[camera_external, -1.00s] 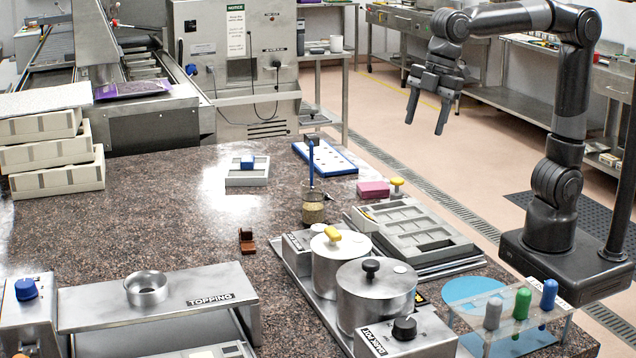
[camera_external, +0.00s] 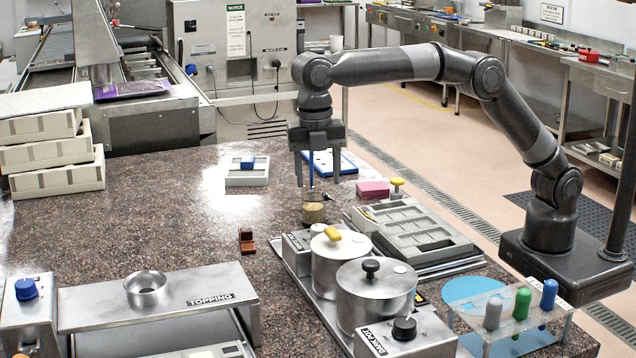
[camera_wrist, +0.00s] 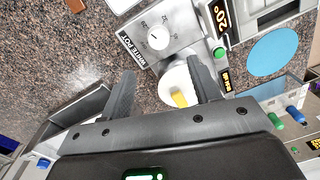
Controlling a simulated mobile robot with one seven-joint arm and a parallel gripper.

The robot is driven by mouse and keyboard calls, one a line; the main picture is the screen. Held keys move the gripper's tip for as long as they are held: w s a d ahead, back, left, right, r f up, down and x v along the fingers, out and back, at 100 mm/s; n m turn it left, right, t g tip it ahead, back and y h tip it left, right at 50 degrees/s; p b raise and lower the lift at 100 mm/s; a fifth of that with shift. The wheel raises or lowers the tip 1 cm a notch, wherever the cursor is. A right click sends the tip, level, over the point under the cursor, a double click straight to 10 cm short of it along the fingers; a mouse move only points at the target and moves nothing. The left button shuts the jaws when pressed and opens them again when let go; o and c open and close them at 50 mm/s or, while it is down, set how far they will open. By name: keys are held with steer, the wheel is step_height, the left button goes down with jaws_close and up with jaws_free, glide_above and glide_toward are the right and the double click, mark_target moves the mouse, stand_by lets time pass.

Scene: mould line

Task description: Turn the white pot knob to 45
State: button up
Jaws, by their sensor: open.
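The white pot's control box (camera_wrist: 150,28), labelled WHITE POT, is at the top of the wrist view, with its round knob (camera_wrist: 158,38) and dial marks. The exact setting is too small to read. A display (camera_wrist: 222,14) beside it reads about 20°. The white pot (camera_external: 330,265), with a yellow lid handle (camera_external: 333,234), stands just in front of that box (camera_external: 300,241) in the external view. My gripper (camera_external: 318,178) is open and empty above the table, pointing down, apart from the knob. Its two fingers (camera_wrist: 162,92) frame the yellow handle in the wrist view.
A second pot (camera_external: 375,292) with a black handle and a dark-pot box (camera_external: 404,342) stand nearest the camera. A grey mould tray (camera_external: 415,238) lies right. The table's left middle is mostly clear.

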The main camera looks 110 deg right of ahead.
mark_target(319, 227)
step_height(319, 227, down, 11)
steer(key=shift+s+f, duration=0.1)
steer(key=shift+f, duration=0.05)
stand_by(0.4)
steer(key=c, duration=1)
